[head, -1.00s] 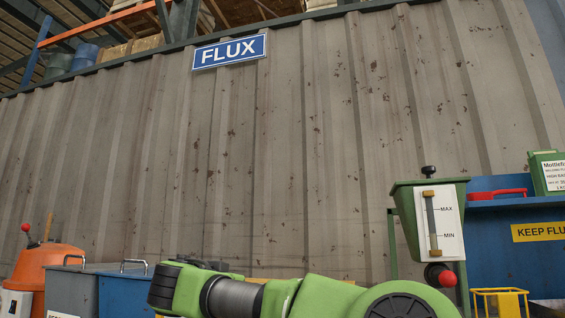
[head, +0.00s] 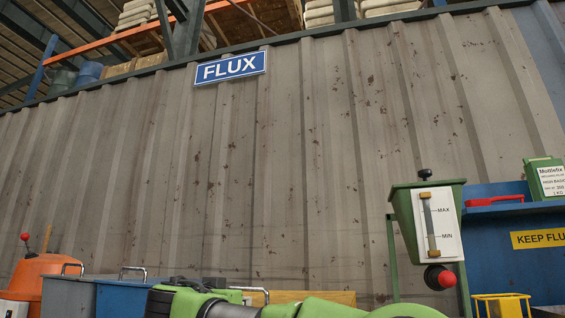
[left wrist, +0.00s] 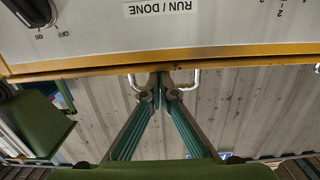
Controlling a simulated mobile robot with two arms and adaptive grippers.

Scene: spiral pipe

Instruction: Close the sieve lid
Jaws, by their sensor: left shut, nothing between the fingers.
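The sieve lid cannot be made out for certain. In the left wrist view, which is upside down, a pale panel (left wrist: 215,40) marked RUN / DONE has a yellow-orange edge and a dark ON/OFF knob (left wrist: 35,12). A chrome handle (left wrist: 195,80) shows at that edge. My left gripper (left wrist: 163,88) is shut and empty, its fingertips overlapping the handle in the picture; I cannot tell whether they touch it. In the head view my green arm crosses the bottom and hides much of what lies behind. My right gripper is not seen.
In the head view, an orange container (head: 43,275), a grey bin (head: 68,297) and a blue bin (head: 120,297) stand at lower left. A green hopper (head: 405,215) with a MAX/MIN gauge and a yellow basket (head: 500,306) are at right. A corrugated wall is behind.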

